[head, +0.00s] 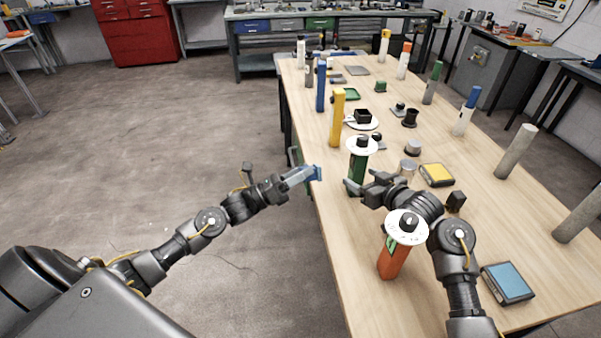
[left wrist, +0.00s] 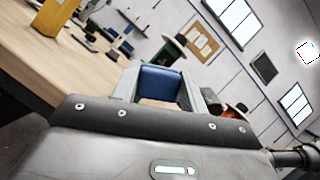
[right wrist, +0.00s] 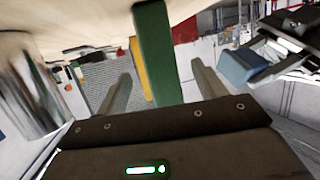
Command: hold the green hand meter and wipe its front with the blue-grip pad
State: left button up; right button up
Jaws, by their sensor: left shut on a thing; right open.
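The green hand meter (head: 357,167) stands upright on the bench near its left edge, with a white round dial on top. My right gripper (head: 350,188) is open beside it; in the right wrist view the green body (right wrist: 154,50) shows between the spread fingers (right wrist: 162,88). I cannot tell whether they touch it. My left gripper (head: 305,176) is shut on the blue-grip pad (head: 316,172), held in the air just off the bench's left edge. The blue grip fills the gap between the left fingers (left wrist: 160,83). The pad's wiping face is hard to make out.
An orange meter (head: 393,262) with a white dial stands near my right forearm. A yellow post (head: 337,118), a yellow-topped box (head: 437,174), a small metal cylinder (head: 407,168) and a blue-topped box (head: 508,283) are on the bench (head: 335,225). The floor to the left is clear.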

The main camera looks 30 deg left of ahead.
jog(key=shift+b+x, duration=0.5)
jog(key=shift+x, duration=0.6)
jog(key=c, duration=1.2)
